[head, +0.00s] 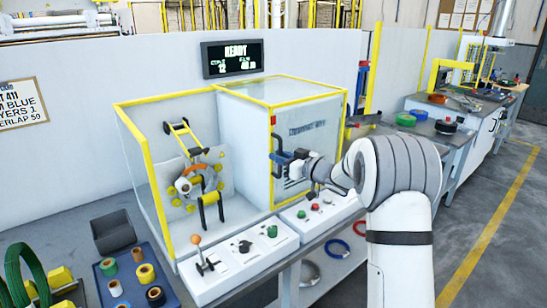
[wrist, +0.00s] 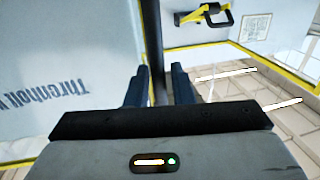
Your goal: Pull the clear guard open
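The clear guard (head: 285,92) is a yellow-edged box of clear panels over the right part of the machine; the left bay shows uncovered in front. The exact contact is hard to see.
The wrapping head (head: 196,178) with an orange-grey coil is in the left bay. Control boxes with a lever (head: 198,252) and buttons (head: 301,214) stand along the front, below my arm. A blue tray (head: 118,298) of rolls is at the lower left. Floor at right is clear.

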